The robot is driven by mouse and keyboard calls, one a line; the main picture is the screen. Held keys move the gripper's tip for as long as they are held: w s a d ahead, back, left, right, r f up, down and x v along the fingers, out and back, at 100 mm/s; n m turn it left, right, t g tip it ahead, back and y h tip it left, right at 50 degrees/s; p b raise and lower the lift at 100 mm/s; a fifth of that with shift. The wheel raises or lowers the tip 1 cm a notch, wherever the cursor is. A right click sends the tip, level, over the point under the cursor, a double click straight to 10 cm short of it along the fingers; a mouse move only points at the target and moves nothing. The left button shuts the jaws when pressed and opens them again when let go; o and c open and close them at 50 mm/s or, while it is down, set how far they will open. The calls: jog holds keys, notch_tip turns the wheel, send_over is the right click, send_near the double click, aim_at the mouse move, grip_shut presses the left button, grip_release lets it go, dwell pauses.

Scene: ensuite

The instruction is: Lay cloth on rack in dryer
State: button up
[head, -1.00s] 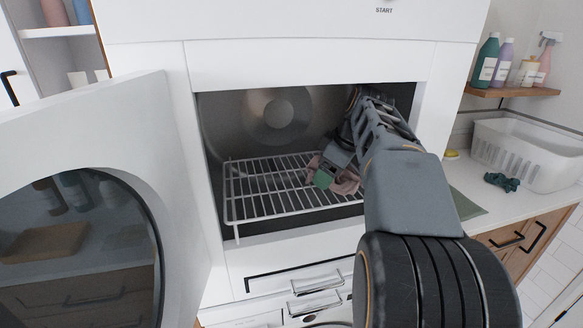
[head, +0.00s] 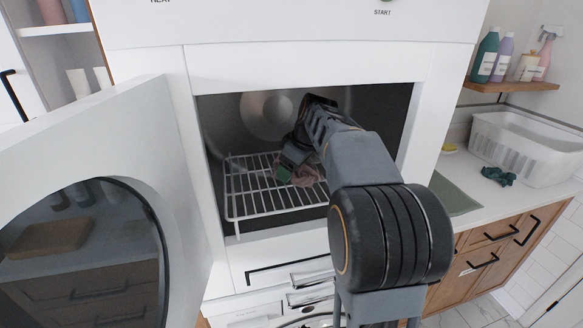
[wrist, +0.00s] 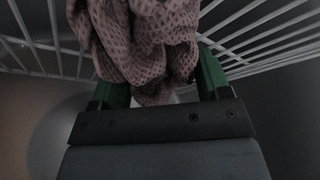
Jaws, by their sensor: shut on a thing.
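A crumpled pinkish cloth (head: 306,175) is at my gripper (head: 288,172), inside the open dryer (head: 205,140). In the wrist view the cloth (wrist: 145,40) bunches between the two green fingers of my gripper (wrist: 158,85), which is shut on it. The white wire rack (head: 250,200) spans the dryer's drum opening. The cloth is at or just above the rack's middle; the exact contact cannot be told. Rack bars (wrist: 265,35) also show around the cloth in the wrist view. My arm hides the rack's right part.
The dryer door (head: 110,130) stands open at the left. The opening's right wall is close to my arm. On the counter at right are a white basket (head: 520,145), a dark teal cloth (head: 498,175) and a green mat (head: 452,192). Bottles (head: 488,58) stand on a shelf above.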

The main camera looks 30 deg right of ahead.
jog(key=shift+f, duration=0.15)
jog(key=o, duration=0.5)
jog(key=shift+c, duration=0.2)
jog(key=o, duration=0.4)
jog(key=shift+o, duration=0.2)
jog(key=shift+r, duration=0.25)
jog(key=shift+v, duration=1.15)
jog(key=s+d, duration=0.2)
jog(key=s, duration=0.1)
jog(key=s+d+b, duration=0.1)
jog(key=s, duration=0.3)
jog(key=s+d+b, duration=0.1)
jog(key=s+d, duration=0.1)
jog(key=s, duration=0.2)
jog(key=shift+d+r, duration=0.2)
jog(key=shift+d, duration=0.1)
